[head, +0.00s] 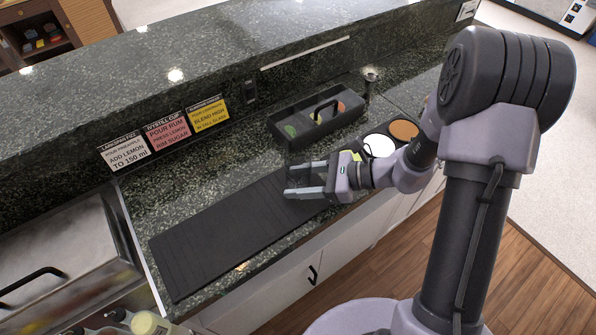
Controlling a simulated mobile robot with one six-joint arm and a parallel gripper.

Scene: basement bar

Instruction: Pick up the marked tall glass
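I cannot make out a marked tall glass in the head view. My gripper (288,180) reaches left over the right end of the black ribbed mat (215,235). Its two fingers look spread apart, with no clear object between them. A small yellow-green thing (350,155) shows just behind the gripper, partly hidden by it; I cannot tell what it is.
A black caddy (290,133) with a handle stands behind the gripper. White (379,146) and orange-brown (404,130) rounds lie to the right. A small metal cup (370,80) stands behind. Recipe cards (167,132) lean on the raised ledge. The mat's left part is clear.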

